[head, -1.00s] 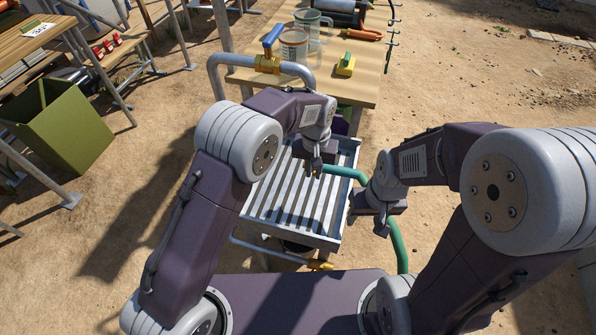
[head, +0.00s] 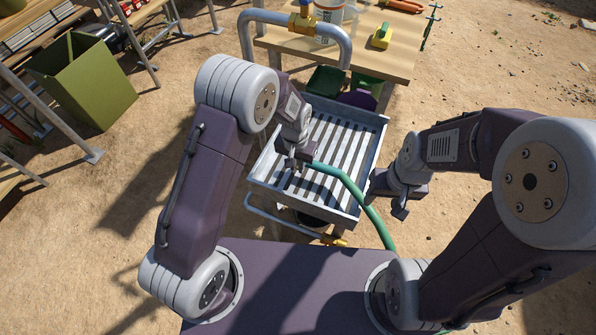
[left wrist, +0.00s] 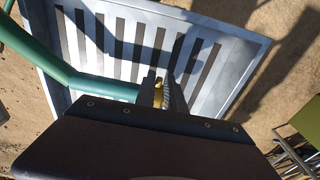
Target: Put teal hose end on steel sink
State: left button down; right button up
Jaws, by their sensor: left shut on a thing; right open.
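The steel sink (head: 370,150) is a shallow metal basin with a slatted bottom in the middle of the head view; it also fills the top of the left wrist view (left wrist: 222,30). My left gripper (head: 296,165) is shut on the end of the teal hose (head: 345,182) and holds it over the slats. In the left wrist view a small brass-coloured part shows between the fingers (left wrist: 160,92). I cannot tell whether the hose end touches the slats. My right gripper (head: 402,203) is open and empty, right of the hose.
A wooden table (head: 400,62) with a yellow-green block (head: 381,36) stands behind the sink. An olive bin (head: 85,85) stands at the left. Sandy ground at the right is clear.

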pick_arm(q)
notch_tip(320, 180, down, 4)
jog(key=shift+a+f+b, duration=0.1)
jog(key=shift+b, duration=0.25)
jog(key=shift+f, duration=0.15)
jog(key=c, duration=1.4)
grip_release()
notch_tip(320, 180, up, 12)
jog(key=p, duration=0.2)
jog(key=shift+s+a+r, duration=0.15)
jog(key=shift+s+r, duration=0.05)
jog(key=shift+s, duration=0.2)
